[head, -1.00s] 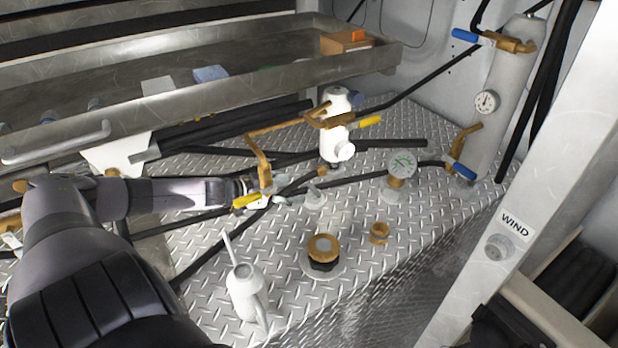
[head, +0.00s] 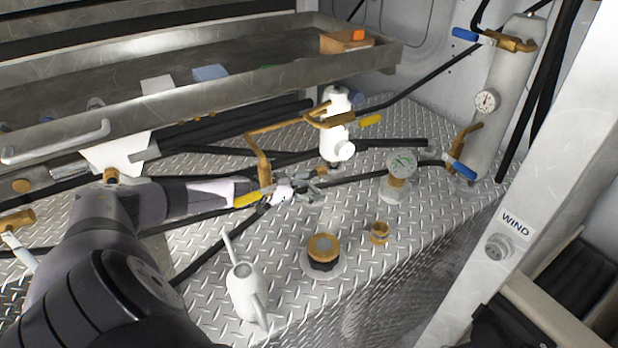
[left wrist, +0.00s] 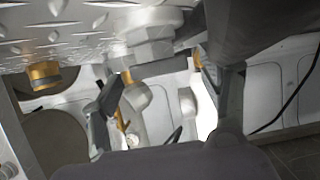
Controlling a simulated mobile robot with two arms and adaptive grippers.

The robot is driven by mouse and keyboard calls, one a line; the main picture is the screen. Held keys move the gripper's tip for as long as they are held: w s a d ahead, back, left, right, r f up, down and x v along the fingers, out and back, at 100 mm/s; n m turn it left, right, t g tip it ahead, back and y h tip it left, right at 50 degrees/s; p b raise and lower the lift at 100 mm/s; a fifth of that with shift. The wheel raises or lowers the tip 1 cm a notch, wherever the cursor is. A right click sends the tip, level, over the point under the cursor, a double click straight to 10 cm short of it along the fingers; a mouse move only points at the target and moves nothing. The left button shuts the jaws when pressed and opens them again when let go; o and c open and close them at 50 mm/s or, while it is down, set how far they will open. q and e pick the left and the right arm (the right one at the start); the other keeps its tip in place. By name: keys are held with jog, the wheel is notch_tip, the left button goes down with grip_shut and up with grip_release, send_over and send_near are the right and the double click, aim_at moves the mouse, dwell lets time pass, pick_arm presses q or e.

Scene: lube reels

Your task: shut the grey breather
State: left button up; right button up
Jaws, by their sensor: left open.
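The grey breather (left wrist: 150,38) shows in the left wrist view as a pale grey stepped fitting on the tread plate, which appears at the top of that picture. My left gripper (left wrist: 165,85) is open, with one finger on each side of the space just beyond the breather; I cannot tell whether either finger touches it. In the head view my left gripper (head: 312,187) is low over the plate, and its fingers largely hide the breather there. How far the breather is shut cannot be read. My right gripper is in neither view.
A yellow-handled brass valve (head: 248,199) crosses in front of my left wrist.

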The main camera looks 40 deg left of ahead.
pick_arm(q)
jog(key=c, duration=1.2)
jog(key=shift+o, duration=0.2)
jog(key=shift+w+a+f+m+h+b, duration=0.1)
jog(key=shift+a+m+h+b, duration=0.05)
jog(key=shift+m+h+b, duration=0.65)
jog(key=m+g+h+b, duration=0.1)
jog(key=b, duration=0.2)
jog(key=m+g+h+b, duration=0.1)
jog(key=m+h+b, duration=0.1)
jog(key=b, duration=0.2)
jog(key=m+g+h+b, duration=0.1)
jog(key=m+h+b, duration=0.1)
jog(key=b, duration=0.1)
jog(key=shift+w+a+f+g+b, duration=0.15)
jog(key=shift+w+a+g+b, duration=0.1)
jog(key=shift+g+b, duration=0.15)
jog(key=shift+r+m+g+h+b, duration=0.25)
jog(key=shift+m+g+h+b, duration=0.2)
jog(key=shift+b, duration=0.55)
